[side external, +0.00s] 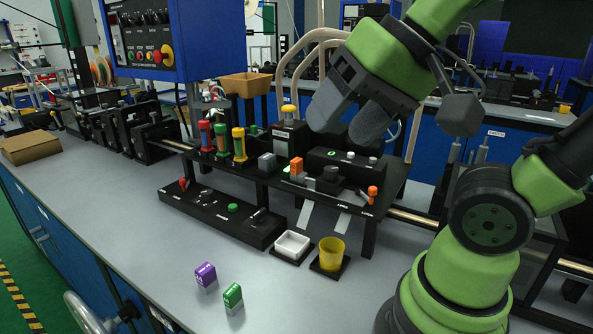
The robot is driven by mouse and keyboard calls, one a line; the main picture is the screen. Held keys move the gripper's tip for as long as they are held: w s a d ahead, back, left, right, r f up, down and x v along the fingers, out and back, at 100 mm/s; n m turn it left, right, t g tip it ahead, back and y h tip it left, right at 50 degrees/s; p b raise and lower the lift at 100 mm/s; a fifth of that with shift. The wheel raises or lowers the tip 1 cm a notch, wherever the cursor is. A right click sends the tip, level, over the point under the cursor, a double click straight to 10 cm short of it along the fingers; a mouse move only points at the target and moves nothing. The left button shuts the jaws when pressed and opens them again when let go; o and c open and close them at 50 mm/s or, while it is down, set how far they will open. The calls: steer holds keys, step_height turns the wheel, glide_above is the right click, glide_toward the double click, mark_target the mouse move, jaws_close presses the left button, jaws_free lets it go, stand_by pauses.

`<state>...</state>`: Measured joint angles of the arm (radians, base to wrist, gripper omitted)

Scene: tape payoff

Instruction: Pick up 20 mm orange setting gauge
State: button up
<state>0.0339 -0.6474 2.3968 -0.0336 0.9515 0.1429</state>
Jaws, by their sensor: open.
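An orange block (297,165), which looks like the setting gauge, stands upright on the black raised rack (262,178) at mid-picture. Its size marking is too small to read. My gripper (340,130) is above and to the right of it, over the back of the rack, with its two thick grey fingers pointing down. The fingers are apart and nothing shows between them. The gripper is clear of the orange block.
Red, green and yellow handled tools (239,143) stand left of the block. A black box (345,163) and an orange-topped knob (372,192) are right of it. Purple (205,273) and green (232,295) blocks, a white tray (292,245) and a yellow cup (331,253) are in front.

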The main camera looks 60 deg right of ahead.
steer(key=w+d+r+m+g+h, duration=0.1)
steer(key=w+d+r+m+g, duration=0.1)
steer(key=w+d+m, duration=0.5)
steer(key=m+g, duration=0.5)
steer(key=m, duration=1.8)
glide_above(299, 160)
step_height(299, 160, down, 11)
steer(key=f, duration=0.3)
steer(key=shift+s+f+h, duration=0.2)
steer(key=shift+f+h, duration=0.1)
step_height(299, 160, down, 6)
steer(key=shift+w+r, duration=0.1)
steer(key=shift+w, duration=0.05)
steer(key=c, duration=1.1)
